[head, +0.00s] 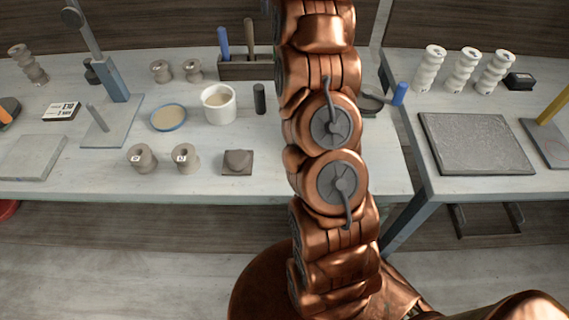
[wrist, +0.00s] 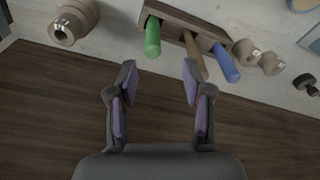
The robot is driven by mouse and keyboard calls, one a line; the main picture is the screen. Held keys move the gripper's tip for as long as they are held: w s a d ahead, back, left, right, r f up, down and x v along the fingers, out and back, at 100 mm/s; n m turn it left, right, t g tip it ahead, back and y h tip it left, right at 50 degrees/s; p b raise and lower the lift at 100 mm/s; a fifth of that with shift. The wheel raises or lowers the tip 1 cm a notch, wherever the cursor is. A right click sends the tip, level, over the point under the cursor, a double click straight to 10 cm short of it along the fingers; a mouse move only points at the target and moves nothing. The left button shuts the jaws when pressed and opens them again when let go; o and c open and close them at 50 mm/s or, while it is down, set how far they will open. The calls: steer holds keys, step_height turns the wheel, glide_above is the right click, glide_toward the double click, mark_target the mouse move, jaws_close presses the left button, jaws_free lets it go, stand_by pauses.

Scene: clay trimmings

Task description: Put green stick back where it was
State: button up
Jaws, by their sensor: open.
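The green stick (wrist: 153,38) shows in the wrist view, standing in the left end of a wooden rack (wrist: 178,22). A brown-handled tool (wrist: 195,55) and a blue-handled tool (wrist: 226,63) stand in the same rack. My gripper (wrist: 160,78) is open and empty, with the green stick just beyond its fingertips and apart from them. In the head view, the rack (head: 245,71) is partly behind my arm; the green stick and my gripper are not visible there.
Clay spools (head: 142,158), a white cup (head: 219,104) and a dark cylinder (head: 260,98) stand on the left table. The right table holds a grey slab (head: 476,143) and white twisted pieces (head: 465,71). A gap separates the tables.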

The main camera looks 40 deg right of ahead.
steer(key=s+a+n+g, duration=0.2)
steer(key=s+a, duration=1.4)
steer(key=a, duration=0.5)
steer(key=s+a+f, duration=0.2)
steer(key=s+f, duration=0.2)
steer(key=s, duration=0.4)
steer(key=s+a+f, duration=0.3)
steer(key=s, duration=0.6)
steer(key=s+a+f+g, duration=0.1)
steer(key=s+f, duration=0.3)
steer(key=s, duration=0.5)
steer(key=shift+a+f+n, duration=0.35)
steer(key=shift+a+n, duration=0.05)
steer(key=shift+a, duration=0.45)
steer(key=shift+r, duration=0.1)
steer(key=shift+r, duration=0.15)
